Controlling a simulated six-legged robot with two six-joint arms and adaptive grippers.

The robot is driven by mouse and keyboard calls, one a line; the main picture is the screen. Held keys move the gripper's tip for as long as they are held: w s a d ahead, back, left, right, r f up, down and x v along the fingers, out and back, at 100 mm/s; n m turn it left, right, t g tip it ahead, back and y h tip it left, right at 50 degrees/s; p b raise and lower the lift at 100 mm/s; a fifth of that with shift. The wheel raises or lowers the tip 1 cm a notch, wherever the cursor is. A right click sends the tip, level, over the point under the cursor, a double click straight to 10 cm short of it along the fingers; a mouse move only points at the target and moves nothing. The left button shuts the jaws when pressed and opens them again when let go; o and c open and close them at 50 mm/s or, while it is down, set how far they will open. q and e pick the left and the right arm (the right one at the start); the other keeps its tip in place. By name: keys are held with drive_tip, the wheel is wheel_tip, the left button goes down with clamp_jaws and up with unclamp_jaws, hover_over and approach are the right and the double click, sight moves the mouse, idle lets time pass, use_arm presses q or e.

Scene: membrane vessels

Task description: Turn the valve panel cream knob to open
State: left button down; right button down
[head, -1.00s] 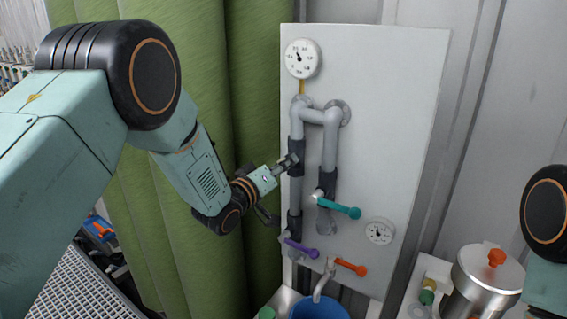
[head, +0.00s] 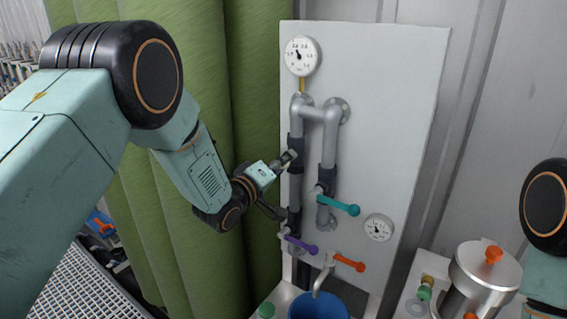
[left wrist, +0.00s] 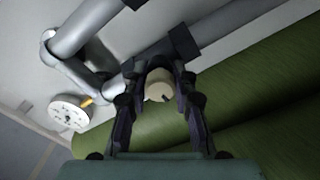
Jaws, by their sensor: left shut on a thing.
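The valve panel (head: 400,120) is a pale upright board with grey pipes, two gauges and coloured handles. My left gripper (head: 286,160) is at the left pipe, near the panel's left edge. In the left wrist view, the cream knob (left wrist: 158,90) sits between the two dark fingers of my left gripper (left wrist: 160,82), which is shut on it. A short dark mark shows on the knob's face. In the head view the gripper hides the knob. My right gripper is out of view.
A teal handle (head: 340,207), a purple handle (head: 302,245) and an orange handle (head: 350,263) stick out lower on the panel. A green curtain (head: 180,260) hangs close on the left. A blue bucket (head: 318,308) and a steel vessel (head: 488,275) stand below.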

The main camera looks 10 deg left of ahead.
use_arm(q)
drive_tip(key=c, duration=1.1)
unclamp_jaws()
drive_tip(key=shift+o, duration=0.2)
drive_tip(key=v, duration=1.2)
